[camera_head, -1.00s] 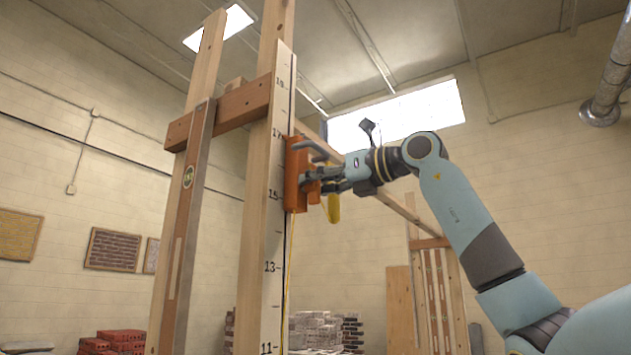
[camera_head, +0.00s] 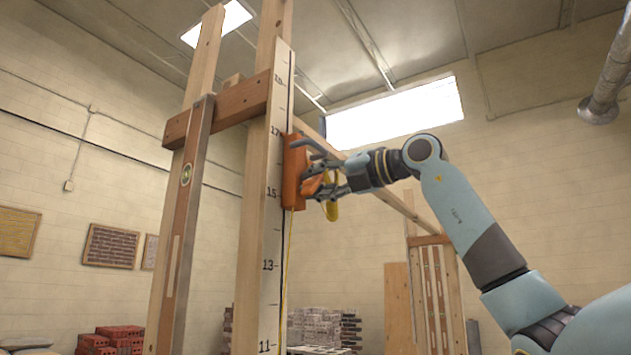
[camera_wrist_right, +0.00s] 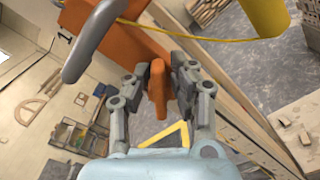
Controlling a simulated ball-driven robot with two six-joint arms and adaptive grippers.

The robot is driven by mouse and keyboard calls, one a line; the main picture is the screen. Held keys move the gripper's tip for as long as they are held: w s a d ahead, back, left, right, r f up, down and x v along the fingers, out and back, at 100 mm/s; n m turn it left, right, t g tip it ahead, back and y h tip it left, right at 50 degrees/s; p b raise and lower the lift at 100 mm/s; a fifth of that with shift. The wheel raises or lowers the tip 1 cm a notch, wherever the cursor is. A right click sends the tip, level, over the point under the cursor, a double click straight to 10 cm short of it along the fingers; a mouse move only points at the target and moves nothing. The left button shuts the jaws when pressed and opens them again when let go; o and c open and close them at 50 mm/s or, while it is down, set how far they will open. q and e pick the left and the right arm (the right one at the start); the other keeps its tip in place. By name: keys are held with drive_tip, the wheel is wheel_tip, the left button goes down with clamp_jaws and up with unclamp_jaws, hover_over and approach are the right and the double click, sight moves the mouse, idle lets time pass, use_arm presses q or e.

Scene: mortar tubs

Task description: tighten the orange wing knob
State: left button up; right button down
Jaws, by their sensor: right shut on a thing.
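The orange wing knob (camera_wrist_right: 158,92) stands between the two fingers of my right gripper (camera_wrist_right: 169,82), which is shut on it. In the head view the knob (camera_head: 314,185) shows partly behind the fingers of my right gripper (camera_head: 320,187). It sits on the orange clamp block (camera_head: 293,172), which is on the marked pole (camera_head: 275,225) between the numbers 15 and 17. The block also shows in the right wrist view (camera_wrist_right: 115,30). My left gripper is in neither view.
A grey curved handle (camera_wrist_right: 92,40) juts out close to the left of my right gripper. A yellow part (camera_wrist_right: 263,14) and a yellow cord (camera_wrist_right: 200,38) are near the clamp. A wooden frame with a spirit level (camera_head: 187,173) stands left of the pole.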

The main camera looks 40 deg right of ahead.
drive_tip(key=m, duration=0.4)
drive_tip(key=shift+d+f+m, duration=0.15)
drive_tip(key=shift+f+m, duration=0.05)
drive_tip(key=shift+m, duration=0.1)
drive_tip(key=m, duration=0.4)
drive_tip(key=shift+f, duration=0.2)
drive_tip(key=c, duration=1.1)
unclamp_jaws()
drive_tip(key=shift+c, duration=0.2)
drive_tip(key=shift+f, duration=0.1)
drive_tip(key=shift+d, duration=0.1)
drive_tip(key=v, duration=0.7)
drive_tip(key=shift+s, duration=0.2)
